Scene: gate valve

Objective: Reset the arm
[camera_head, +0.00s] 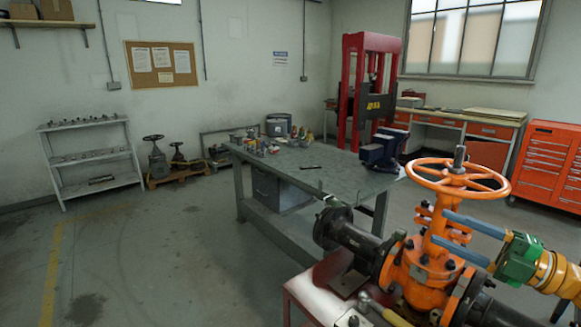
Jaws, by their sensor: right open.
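An orange gate valve (422,272) with a spoked orange handwheel (458,178) stands at the right, its wheel lying roughly level on top of an upright stem. Black flanged pipe ends (345,236) run out from its body. My right gripper (440,226) comes in from the right with its two blue fingers apart, below the wheel. The fingertips are close to the orange yoke; I cannot tell if they touch it. I see nothing held between them. My left gripper is not in view.
The valve sits on a red-edged stand (310,298) with a yellow-handled tool (388,314). Behind is a grey workbench (335,178) with a blue vise (384,150) and small items. A red press (362,85) and orange drawer cabinet (545,160) stand farther back. The floor at left is clear.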

